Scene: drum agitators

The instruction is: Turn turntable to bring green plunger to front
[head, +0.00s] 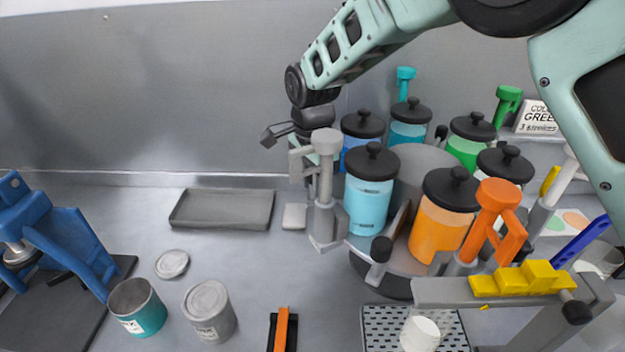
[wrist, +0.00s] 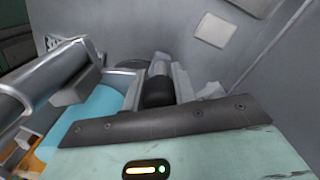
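The green plunger (head: 508,100) stands at the back right of the turntable (head: 385,276), behind the green canister (head: 468,145). The turntable carries several canisters with black lids. An orange plunger (head: 490,215) stands at its front right, a grey plunger (head: 325,165) at its left and a teal plunger (head: 404,82) at the back. A black knob (head: 380,250) sticks out at the front. My gripper (head: 276,136) is at the turntable's left, behind the grey plunger, which partly hides it. In the wrist view a black cylinder (wrist: 158,88) shows between grey parts; whether it is gripped is unclear.
A stand with a yellow stepped block (head: 522,279) is at the front right. A sign reading GREEN, 3 strokes (head: 538,118) is at the back right. A grey tray (head: 222,208), open can (head: 137,307) and closed can (head: 208,312) are left.

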